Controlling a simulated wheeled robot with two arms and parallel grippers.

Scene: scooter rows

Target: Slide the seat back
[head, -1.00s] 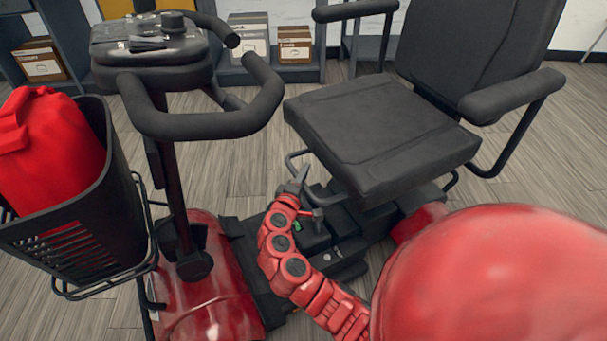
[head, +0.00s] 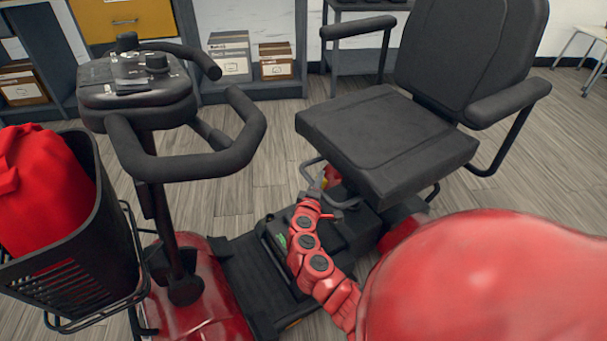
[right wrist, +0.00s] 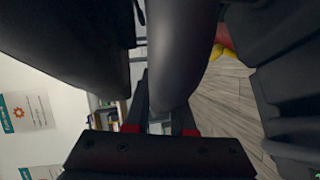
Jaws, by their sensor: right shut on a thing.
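The scooter's black padded seat (head: 385,135) stands at the right of the head view, with its backrest (head: 470,60) behind it. A thin dark bar (head: 309,163) shows under the seat's front left edge. My right gripper (head: 318,187) is low under that edge, at the bar. In the right wrist view, my right gripper (right wrist: 160,122) has its fingers on either side of a thick dark grey bar (right wrist: 180,50) and is shut on it. The seat's dark underside fills the upper left there. My left gripper is not in view.
The tiller with its looped handlebar (head: 190,160) stands left of the seat. A black basket (head: 90,250) holding a red item (head: 42,185) is at far left. A red rounded surface covers the lower right. Shelves with boxes (head: 229,55) stand behind; wooden floor lies between.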

